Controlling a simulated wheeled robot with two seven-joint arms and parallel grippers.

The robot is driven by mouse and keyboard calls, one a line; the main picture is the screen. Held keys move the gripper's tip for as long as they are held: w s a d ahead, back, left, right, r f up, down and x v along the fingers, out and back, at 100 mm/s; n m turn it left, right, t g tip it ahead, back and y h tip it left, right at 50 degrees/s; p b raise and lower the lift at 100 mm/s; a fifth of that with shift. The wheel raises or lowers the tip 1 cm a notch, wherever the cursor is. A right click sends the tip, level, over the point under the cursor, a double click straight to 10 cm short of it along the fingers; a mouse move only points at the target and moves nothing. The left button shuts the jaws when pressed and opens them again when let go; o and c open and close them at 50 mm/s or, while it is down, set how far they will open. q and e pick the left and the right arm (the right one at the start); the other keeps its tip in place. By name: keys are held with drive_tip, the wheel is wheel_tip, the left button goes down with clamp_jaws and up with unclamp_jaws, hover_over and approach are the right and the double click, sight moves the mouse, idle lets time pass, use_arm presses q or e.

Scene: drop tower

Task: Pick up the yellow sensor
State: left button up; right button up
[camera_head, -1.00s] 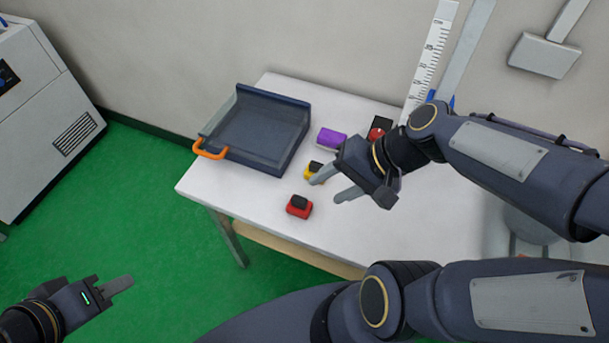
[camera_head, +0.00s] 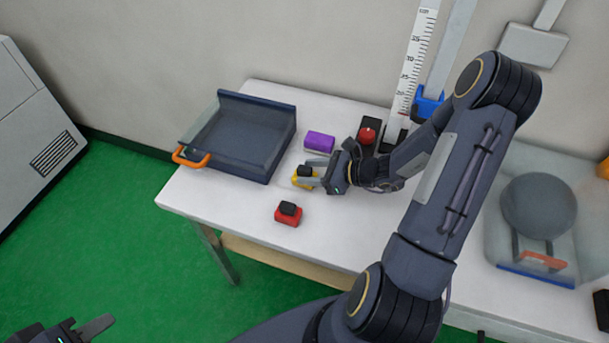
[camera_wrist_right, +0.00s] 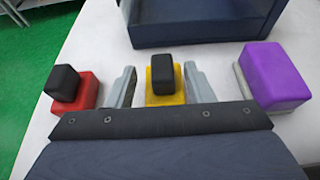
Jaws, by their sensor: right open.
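The yellow sensor (camera_head: 304,181), a yellow block with a black top, sits on the white table; it also shows in the right wrist view (camera_wrist_right: 165,92). My right gripper (camera_head: 313,172) is low over the table with its fingers open, one on each side of the sensor. In the wrist view a gap shows between the sensor and each finger of the right gripper (camera_wrist_right: 160,88). The sensor's near lower part is hidden by the gripper body. My left gripper (camera_head: 90,328) is at the bottom left, away from the table and partly cut off.
A red block with a black top (camera_head: 288,214) and a purple block (camera_head: 320,141) stand on either side of the sensor. A dark tray (camera_head: 240,138) with an orange handle is at the back left. A ruler tower (camera_head: 411,70) and red button (camera_head: 367,134) stand behind my arm.

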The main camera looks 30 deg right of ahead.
sight(308, 168)
drive_tip(key=x, duration=0.4)
drive_tip(key=shift+w+d+r, duration=0.1)
drive_tip(key=shift+r, duration=0.1)
drive_tip(key=c, duration=0.7)
drive_tip(key=shift+r, duration=0.2)
